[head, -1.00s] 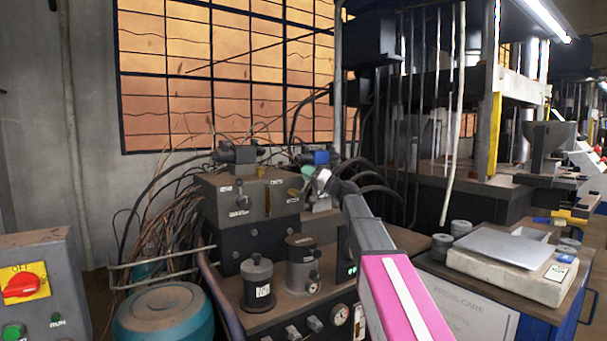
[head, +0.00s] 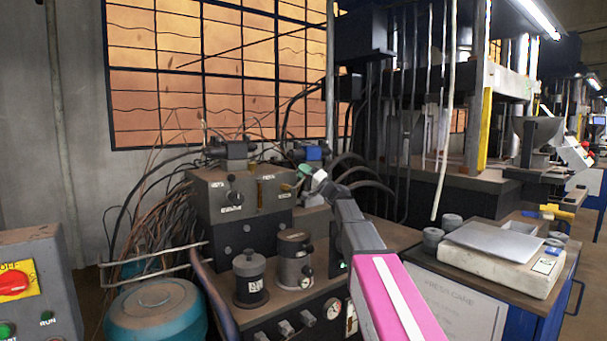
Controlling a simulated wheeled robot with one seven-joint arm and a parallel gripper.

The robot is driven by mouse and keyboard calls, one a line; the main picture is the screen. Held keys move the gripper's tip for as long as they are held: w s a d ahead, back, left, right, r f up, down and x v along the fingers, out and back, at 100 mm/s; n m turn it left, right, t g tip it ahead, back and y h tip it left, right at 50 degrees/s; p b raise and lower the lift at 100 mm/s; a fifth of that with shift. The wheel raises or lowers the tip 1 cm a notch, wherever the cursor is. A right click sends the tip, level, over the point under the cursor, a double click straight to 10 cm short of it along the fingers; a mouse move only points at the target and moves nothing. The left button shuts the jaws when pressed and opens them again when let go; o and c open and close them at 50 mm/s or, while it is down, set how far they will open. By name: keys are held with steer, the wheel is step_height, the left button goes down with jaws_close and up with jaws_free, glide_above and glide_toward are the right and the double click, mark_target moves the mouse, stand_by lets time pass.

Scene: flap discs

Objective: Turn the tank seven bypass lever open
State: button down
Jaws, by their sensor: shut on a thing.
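A grey hydraulic valve block (head: 212,203) stands on the bench in the middle, with small labels and a dark knob on its front. A small brass-yellow lever-like piece (head: 289,186) shows at its right end, beside my fingertips. My gripper (head: 304,177) is small and seen from behind, at the end of my grey and pink arm. Its jaws are shut on what appears to be the bypass lever. The contact is mostly hidden, and the labels are too small to read the tank number. A pale green piece (head: 305,170) shows at the fingertips.
Two dark cylinders (head: 250,279) stand on the bench before the block. Loose hoses and wires (head: 150,215) crowd its left. A teal tank (head: 155,312) and a panel with a red switch (head: 14,282) are lower left. A beige box (head: 497,268) sits at right.

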steer(key=c, duration=0.8)
jaws_free()
steer(key=s+d, duration=0.2)
steer(key=d, duration=0.2)
steer(key=s+d+f, duration=0.1)
steer(key=s+d, duration=0.2)
steer(key=d, duration=0.1)
steer(key=s+d, duration=0.3)
steer(key=d, duration=0.1)
steer(key=shift+s+d+f, duration=0.1)
steer(key=shift+s+f, duration=0.05)
steer(key=shift+f, duration=0.05)
